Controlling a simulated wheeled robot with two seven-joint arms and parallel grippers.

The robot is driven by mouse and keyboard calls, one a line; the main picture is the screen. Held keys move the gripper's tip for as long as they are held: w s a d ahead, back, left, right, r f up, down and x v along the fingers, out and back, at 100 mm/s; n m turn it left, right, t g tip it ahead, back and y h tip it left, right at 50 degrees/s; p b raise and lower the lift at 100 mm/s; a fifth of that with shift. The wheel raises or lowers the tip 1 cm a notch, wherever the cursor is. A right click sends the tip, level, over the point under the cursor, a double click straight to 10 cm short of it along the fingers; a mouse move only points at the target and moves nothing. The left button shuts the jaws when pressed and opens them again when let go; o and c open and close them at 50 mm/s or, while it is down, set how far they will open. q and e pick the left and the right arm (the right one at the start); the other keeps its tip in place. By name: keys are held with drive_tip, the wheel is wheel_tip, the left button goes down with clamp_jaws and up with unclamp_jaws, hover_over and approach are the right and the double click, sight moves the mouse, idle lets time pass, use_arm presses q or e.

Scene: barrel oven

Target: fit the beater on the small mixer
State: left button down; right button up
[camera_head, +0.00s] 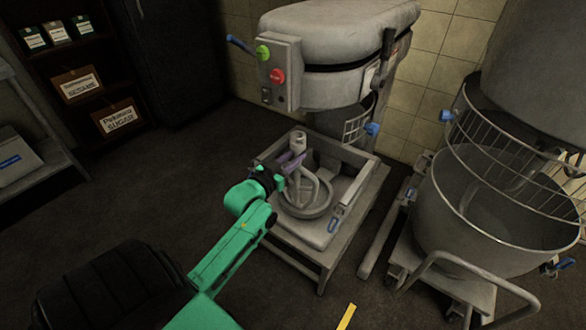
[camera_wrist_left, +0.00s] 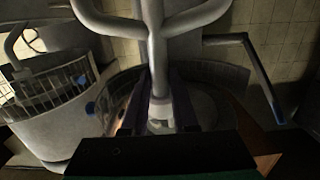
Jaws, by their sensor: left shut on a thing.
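The beater (camera_head: 324,188) is grey, with a shaft on top and curved arms below. It is roughly upright at the open grey crate (camera_head: 348,206); I cannot tell whether it touches the crate. My left gripper (camera_head: 290,163) is shut on the beater's shaft near its upper end. In the left wrist view the shaft (camera_wrist_left: 157,60) runs between the two fingers of my left gripper (camera_wrist_left: 155,105), with the curved arms at the top of the picture. The small mixer (camera_head: 345,55), with green and red buttons, stands behind and above the crate. My right gripper is not in view.
The crate sits on a low stand (camera_head: 325,258). A large mixer with a wire guard and a bowl (camera_head: 480,215) stands close on the right. Shelves with labelled boxes (camera_head: 78,85) are at the back left. The dark floor between is clear.

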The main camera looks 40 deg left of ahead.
use_arm(q)
drive_tip(key=w+a+b, duration=0.3)
drive_tip(key=w, duration=0.4)
drive_tip(key=shift+a+r, duration=0.2)
drive_tip(key=shift+a, duration=0.15)
drive_tip(key=shift+s+r, duration=0.1)
idle(0.4)
drive_tip(key=shift+p, duration=0.3)
idle(0.3)
